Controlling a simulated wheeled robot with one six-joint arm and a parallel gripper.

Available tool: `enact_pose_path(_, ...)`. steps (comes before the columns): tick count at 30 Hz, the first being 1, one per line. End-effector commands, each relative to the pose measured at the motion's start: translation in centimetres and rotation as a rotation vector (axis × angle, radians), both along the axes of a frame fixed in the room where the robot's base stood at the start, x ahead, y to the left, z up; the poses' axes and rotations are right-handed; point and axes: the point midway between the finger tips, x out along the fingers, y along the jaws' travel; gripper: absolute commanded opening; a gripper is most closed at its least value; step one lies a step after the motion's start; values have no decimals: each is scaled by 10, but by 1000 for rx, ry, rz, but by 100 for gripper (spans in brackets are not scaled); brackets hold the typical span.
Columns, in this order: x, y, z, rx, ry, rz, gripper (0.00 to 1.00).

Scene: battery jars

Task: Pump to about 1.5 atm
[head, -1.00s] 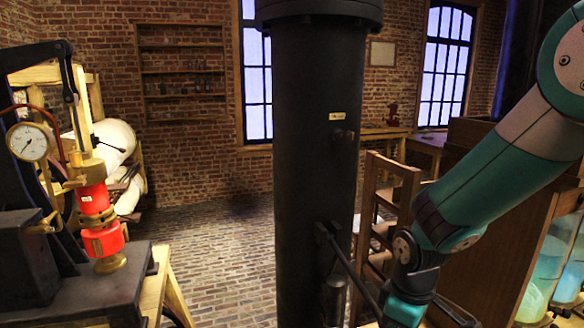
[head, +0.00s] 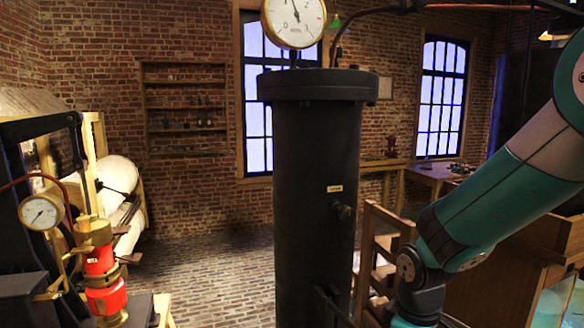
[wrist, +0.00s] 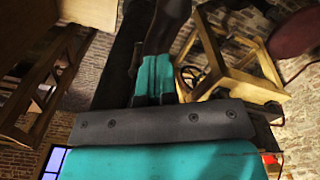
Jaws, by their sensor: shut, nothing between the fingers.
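A tall black cylinder (head: 312,150) stands in the middle of the head view, with a small label and a knob on its side. A round white gauge (head: 292,20) with a brass rim sits above its lid; its needle points nearly straight up, its top is cut off, and I cannot read its numbers. My gripper is below the head view's edge, with the wrist near the cylinder's lower right. In the wrist view my gripper (wrist: 155,75) has its teal fingers together, empty. Whether it touches the dark bar beyond it is unclear. The pump lever is mostly hidden.
A second gauge (head: 41,212) and a red-banded brass fitting (head: 103,270) stand on a bench at the left. A wooden frame (head: 375,250) stands right of the cylinder. Glass jars (head: 552,305) are at the lower right. Brick floor lies open at centre left.

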Motion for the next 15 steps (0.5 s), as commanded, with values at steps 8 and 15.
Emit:
enact_pose_path(8,0,0,-2,1,-1,0,0)
enact_pose_path(15,0,0,-36,0,1,0,0)
